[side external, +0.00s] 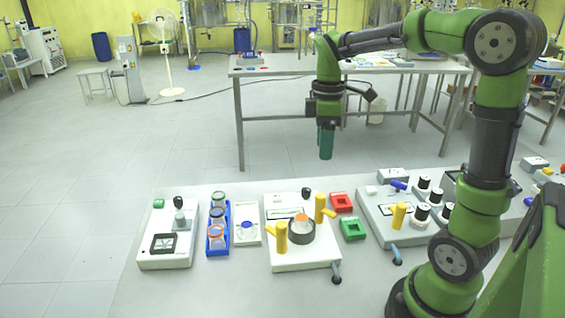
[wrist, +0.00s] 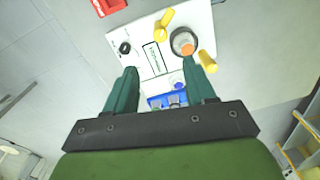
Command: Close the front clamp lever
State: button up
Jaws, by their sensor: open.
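A white clamp unit (side external: 298,258) stands on the near table and also shows in the wrist view (wrist: 138,47). It carries a dark round holder (side external: 301,232) with an orange-topped piece inside. Two yellow clamp levers flank the holder. The nearer one (side external: 281,239) stands at the front left and shows at the right in the wrist view (wrist: 207,62). The farther one (side external: 320,208) stands behind the holder and also shows in the wrist view (wrist: 165,19). My gripper (side external: 326,156) is open and empty, high above the unit, with its green fingers apart in the wrist view (wrist: 162,68).
A blue jar rack (side external: 217,240), a small white tray (side external: 247,224) and another white device (side external: 168,235) stand left of the unit. A red box (side external: 342,203) and a green box (side external: 353,229) stand to its right, before another unit with a yellow lever (side external: 398,215).

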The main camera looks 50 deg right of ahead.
aim_at(320, 195)
jog(key=f, duration=1.3)
jog(key=shift+s+a+f, duration=0.15)
jog(key=shift+a+f, duration=0.05)
jog(key=shift+f, duration=0.1)
jog(key=shift+c, duration=0.2)
grip_shut()
